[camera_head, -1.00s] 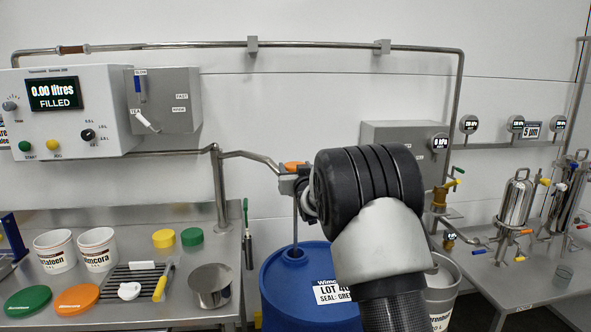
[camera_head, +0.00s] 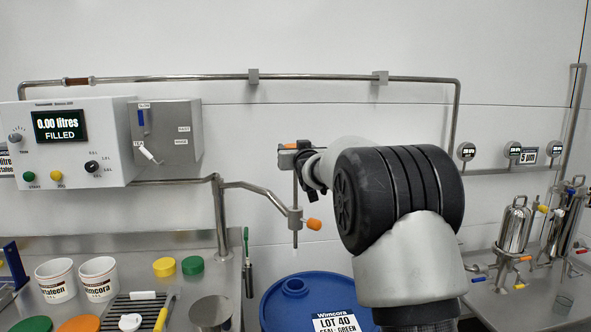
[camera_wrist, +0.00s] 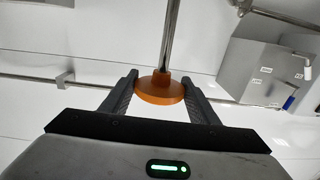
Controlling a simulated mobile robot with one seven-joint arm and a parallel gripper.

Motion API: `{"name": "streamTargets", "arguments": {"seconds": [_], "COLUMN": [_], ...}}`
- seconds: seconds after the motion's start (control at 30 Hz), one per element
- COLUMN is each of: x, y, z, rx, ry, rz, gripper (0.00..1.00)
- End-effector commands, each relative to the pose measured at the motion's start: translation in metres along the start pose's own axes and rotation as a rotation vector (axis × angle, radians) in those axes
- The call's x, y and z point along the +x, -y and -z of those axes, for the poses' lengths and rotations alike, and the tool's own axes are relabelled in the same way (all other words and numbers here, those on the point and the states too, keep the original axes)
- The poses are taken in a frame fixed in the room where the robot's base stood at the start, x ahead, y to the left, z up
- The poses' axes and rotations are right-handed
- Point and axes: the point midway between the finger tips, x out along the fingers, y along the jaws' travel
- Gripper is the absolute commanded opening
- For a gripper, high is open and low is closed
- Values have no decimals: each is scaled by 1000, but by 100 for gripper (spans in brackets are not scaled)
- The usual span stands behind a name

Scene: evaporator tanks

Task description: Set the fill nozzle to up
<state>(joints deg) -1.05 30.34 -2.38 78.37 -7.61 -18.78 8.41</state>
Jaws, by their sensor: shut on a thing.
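The fill nozzle is a thin vertical steel rod (camera_head: 295,186) that passes through a collar (camera_head: 295,216) at the end of a bent pipe. Its lower tip (camera_head: 295,243) hangs in the air above the blue drum's open bung hole (camera_head: 295,285). An orange knob (camera_wrist: 160,89) tops the rod. My gripper (camera_head: 291,147) is shut on this knob, well above the collar. In the wrist view the two fingers of my gripper (camera_wrist: 160,92) press on either side of the knob. An orange side handle (camera_head: 313,224) sticks out right of the collar.
The blue drum (camera_head: 275,310) stands below. The filler control box (camera_head: 85,145) reads 0.00 litres, FILLED. A steel bench (camera_head: 130,247) with tubs and lids is at left, and filter housings (camera_head: 515,228) stand at right. A horizontal pipe (camera_head: 320,77) runs above.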

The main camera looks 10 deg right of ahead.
Motion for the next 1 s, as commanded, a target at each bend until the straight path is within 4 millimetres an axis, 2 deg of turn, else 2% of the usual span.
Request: {"name": "streamTargets", "arguments": {"seconds": [0.03, 0.2, 0.3, 0.5, 0.93, 0.97, 1.0], "x": [0, -1, -1, 0, -1, -1, -1], "y": [0, -1, 0, 0, 0, 0, 0], "z": [30, 69, 85, 101, 106, 106, 106], "rx": [1, 1, 0, 0, 0, 0, 0], "ry": [-16, -15, -14, -12, -17, -18, -17], "rz": [0, 0, 0, 1, 1, 1, 1], "gripper": [15, 15, 15, 14, 15, 58, 65]}}
